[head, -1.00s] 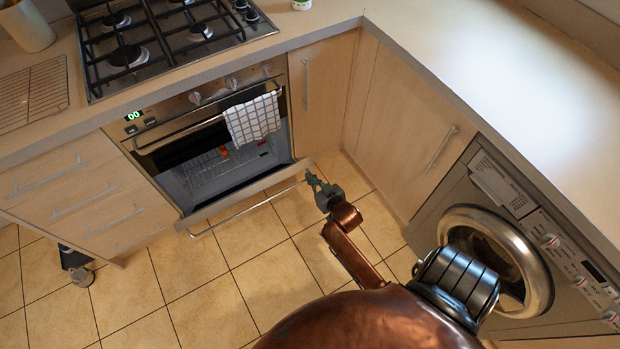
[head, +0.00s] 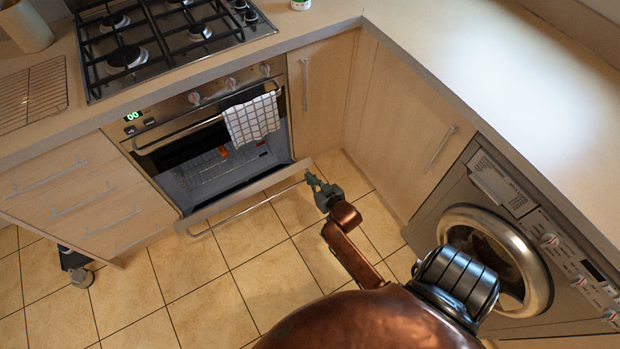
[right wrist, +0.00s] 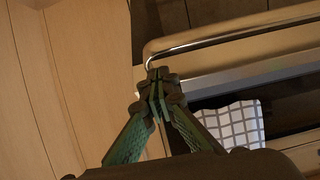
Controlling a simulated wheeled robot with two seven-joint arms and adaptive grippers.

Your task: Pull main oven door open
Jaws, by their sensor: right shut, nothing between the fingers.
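The main oven door (head: 246,195) is swung down and stands well open below the stove, with the lit oven cavity and a wire rack (head: 210,167) showing behind it. Its long bar handle (head: 245,209) runs along the door's outer edge; the handle also shows in the right wrist view (right wrist: 225,36). My right gripper (head: 309,177) is shut and empty at the right end of the handle. In the right wrist view its closed fingertips (right wrist: 155,77) are beside the handle's end bend; I cannot tell whether they touch it. My left gripper is not in view.
A checked towel (head: 252,119) hangs over the upper oven handle (head: 180,134). Cupboards stand right of the oven, then a washing machine (head: 497,258). Drawers (head: 85,195) stand to the left. The tiled floor (head: 200,280) before the door is mostly clear.

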